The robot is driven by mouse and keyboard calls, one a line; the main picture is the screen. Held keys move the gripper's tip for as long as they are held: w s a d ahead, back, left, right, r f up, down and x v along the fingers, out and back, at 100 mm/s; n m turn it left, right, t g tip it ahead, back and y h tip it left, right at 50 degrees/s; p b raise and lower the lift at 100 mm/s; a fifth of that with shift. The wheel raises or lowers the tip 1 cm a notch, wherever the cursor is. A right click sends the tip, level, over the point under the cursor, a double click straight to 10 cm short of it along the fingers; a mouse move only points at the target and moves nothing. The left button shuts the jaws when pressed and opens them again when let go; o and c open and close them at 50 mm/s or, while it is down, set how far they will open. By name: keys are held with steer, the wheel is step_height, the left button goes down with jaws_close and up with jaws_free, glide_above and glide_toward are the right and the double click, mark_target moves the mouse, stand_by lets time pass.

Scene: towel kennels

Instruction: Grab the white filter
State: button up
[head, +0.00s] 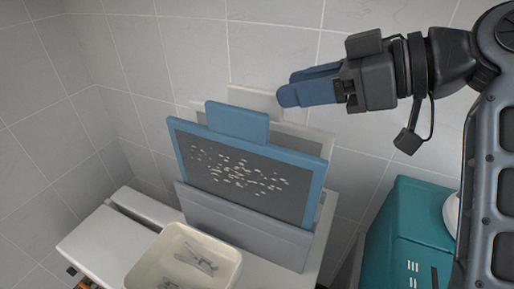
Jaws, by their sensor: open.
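A white filter (255,101) stands upright behind a blue-framed filter (240,168), with its pale tab and part of its top and right edge showing. The rest of it is hidden by the blue-framed filter, which has a blue tab and a dark face with pale specks. Both stand in a grey holder (240,228). My gripper (286,88) comes in from the upper right with blue fingers pointing left. It is open and empty, and appears near the white tab on its right side, apart from it; the depth gap is hard to tell.
A cream tray (235,257) with metal tools stands in front of the holder. A white surface (95,240) lies at left. A teal box (412,225) stands at right. A grey tiled wall (190,40) is close behind the filters.

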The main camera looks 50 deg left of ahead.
mark_target(269, 91)
steer(key=shift+x, duration=2.75)
steer(key=shift+c, duration=0.4)
jaws_close()
